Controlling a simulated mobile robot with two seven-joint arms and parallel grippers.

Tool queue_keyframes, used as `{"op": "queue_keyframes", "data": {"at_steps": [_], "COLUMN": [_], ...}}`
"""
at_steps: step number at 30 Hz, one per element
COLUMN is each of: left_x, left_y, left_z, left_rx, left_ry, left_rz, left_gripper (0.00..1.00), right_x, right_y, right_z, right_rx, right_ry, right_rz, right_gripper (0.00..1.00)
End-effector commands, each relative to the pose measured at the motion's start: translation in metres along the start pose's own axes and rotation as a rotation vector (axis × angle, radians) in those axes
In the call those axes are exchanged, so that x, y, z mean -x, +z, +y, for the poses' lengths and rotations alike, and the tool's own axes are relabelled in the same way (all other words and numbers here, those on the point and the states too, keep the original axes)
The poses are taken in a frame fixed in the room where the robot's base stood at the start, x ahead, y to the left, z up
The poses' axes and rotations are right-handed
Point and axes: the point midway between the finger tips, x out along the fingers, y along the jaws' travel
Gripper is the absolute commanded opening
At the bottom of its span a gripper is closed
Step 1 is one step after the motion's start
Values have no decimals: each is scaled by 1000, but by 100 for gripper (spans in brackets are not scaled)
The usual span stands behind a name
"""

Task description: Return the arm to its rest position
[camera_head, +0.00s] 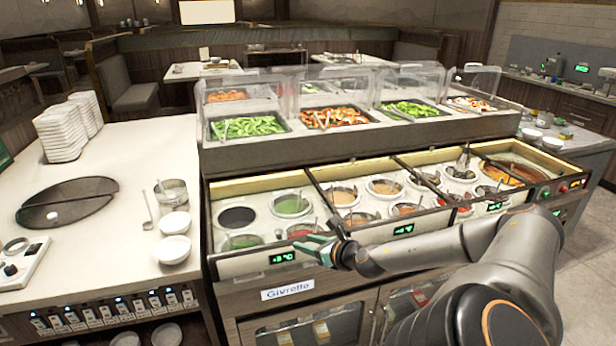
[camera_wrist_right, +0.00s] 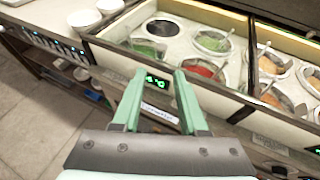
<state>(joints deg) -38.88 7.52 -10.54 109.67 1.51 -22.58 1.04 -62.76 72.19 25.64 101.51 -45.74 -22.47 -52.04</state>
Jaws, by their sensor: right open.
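My right arm (camera_head: 440,255) comes in from the lower right in the head view and reaches left along the front of the sauce counter. Its gripper (camera_head: 312,246) is in front of the left sauce bay, near the green number display (camera_head: 282,257). In the right wrist view the two green fingers (camera_wrist_right: 160,88) are apart with nothing between them. The counter's front face and display show behind the gap. My left gripper is not in view.
The sauce counter (camera_head: 240,264) holds several round wells, including a black sauce (camera_head: 237,216) and a red sauce (camera_wrist_right: 204,70). Food trays stand behind under clear guards. White bowls (camera_head: 173,250) and stacked plates (camera_head: 62,135) sit on the left counter. Floor (camera_wrist_right: 40,130) is clear at left.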

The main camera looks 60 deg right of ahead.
Motion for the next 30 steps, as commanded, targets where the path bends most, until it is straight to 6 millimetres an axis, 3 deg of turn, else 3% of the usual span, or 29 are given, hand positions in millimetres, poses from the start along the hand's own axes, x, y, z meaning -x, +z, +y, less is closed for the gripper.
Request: {"op": "queue_keyframes", "data": {"at_steps": [13, 17, 20, 23, 26, 29, 30], "left_x": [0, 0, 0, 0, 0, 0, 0], "left_y": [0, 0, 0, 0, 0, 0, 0], "left_z": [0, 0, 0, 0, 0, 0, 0], "left_rx": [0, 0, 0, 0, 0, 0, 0], "left_ry": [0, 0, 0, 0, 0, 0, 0], "left_rz": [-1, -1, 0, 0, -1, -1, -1], "left_gripper": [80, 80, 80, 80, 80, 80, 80], "right_x": [0, 8, 24, 47, 69, 88, 94], "right_y": [-1, -19, -58, -114, -171, -220, -237], "right_z": [0, -7, -15, -11, 15, 59, 82], "right_rx": [-3, -103, -325, -657, -1022, -1387, -1534], "right_ry": [-1, -28, -82, -155, -224, -286, -309], "right_rz": [1, 24, 69, 128, 189, 250, 277], "right_gripper": [43, 43, 43, 43, 43, 43, 43]}}
